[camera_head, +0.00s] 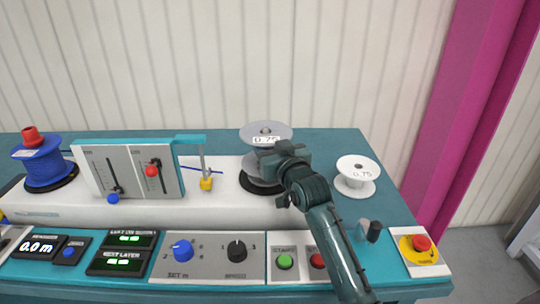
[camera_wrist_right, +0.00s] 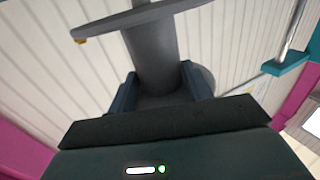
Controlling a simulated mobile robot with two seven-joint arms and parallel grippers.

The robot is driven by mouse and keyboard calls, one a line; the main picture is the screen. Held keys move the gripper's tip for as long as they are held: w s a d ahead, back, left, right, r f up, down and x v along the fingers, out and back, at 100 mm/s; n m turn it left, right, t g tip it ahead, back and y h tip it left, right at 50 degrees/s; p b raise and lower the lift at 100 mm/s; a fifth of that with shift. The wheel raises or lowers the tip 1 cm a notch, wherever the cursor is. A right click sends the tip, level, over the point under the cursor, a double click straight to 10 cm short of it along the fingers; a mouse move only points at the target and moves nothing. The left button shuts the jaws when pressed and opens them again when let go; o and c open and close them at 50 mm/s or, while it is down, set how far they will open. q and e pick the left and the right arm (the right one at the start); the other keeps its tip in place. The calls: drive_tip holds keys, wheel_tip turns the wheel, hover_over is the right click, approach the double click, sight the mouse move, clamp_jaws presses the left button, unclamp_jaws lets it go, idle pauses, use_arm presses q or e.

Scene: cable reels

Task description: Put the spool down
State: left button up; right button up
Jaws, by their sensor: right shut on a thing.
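A grey spool (camera_head: 265,130) with a "0.75" label stands upright at the middle of the bench, above a black round base (camera_head: 258,190). My right gripper (camera_head: 275,160) reaches it from the front right and is shut on its barrel. In the right wrist view the grey barrel (camera_wrist_right: 153,50) sits between the two fingers (camera_wrist_right: 158,92), with a flange across the top. The gripper hides part of the lower flange, so I cannot tell whether the spool touches the base. My left gripper is not in view.
A white spool (camera_head: 357,170) stands to the right on the teal bench. A blue cable reel (camera_head: 43,165) stands far left. A lever panel (camera_head: 125,171) and a yellow-tipped guide (camera_head: 206,183) are left of the grey spool. Buttons and an emergency stop (camera_head: 421,243) line the front.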

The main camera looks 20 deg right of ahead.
drive_tip(key=shift+f+p, duration=0.3)
drive_tip(key=shift+f, duration=1.25)
drive_tip(key=o, duration=1.5)
